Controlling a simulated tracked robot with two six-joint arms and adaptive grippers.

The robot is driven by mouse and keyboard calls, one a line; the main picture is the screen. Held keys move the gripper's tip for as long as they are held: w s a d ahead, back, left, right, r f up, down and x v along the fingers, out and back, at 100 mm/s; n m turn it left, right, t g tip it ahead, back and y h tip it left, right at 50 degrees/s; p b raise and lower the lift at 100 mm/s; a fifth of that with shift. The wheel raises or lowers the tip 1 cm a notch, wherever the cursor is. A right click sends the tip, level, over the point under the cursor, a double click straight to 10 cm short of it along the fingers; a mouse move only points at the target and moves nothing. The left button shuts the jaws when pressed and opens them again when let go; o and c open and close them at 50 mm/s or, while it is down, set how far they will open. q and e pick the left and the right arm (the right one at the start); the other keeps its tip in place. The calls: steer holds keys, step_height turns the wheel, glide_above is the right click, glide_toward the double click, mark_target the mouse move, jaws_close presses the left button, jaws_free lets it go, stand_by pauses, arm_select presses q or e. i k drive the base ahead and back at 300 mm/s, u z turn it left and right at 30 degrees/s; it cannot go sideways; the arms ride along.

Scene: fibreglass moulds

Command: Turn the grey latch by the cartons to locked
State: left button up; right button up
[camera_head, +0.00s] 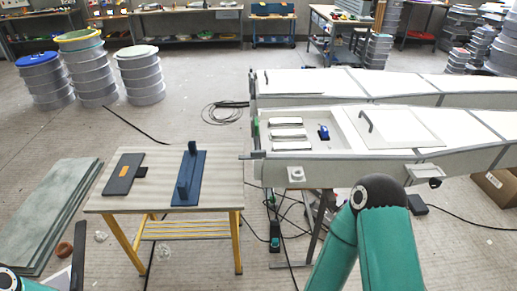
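A grey latch (425,173) sits on the near side wall of the long white mould (345,170), towards the right. A brown carton (497,188) with a white label stands on the floor to its right, partly cut off by the picture edge. The latch is small here, and I cannot tell its position. A second pale fitting (296,174) is on the same wall further left. My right arm's green links rise at the bottom right, below and left of the latch; its gripper is out of view. Only a bit of my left arm shows at the bottom left corner.
A wooden table (125,200) with yellow legs holds a dark tablet-like item (124,174) and a blue tool (190,178). Cables lie on the floor around the mould's stand. Grey boards (50,210) lie at left. Stacked drums (92,72) stand behind.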

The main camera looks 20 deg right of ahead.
mark_target(254, 154)
steer(key=u, duration=0.05)
steer(key=i, duration=0.85)
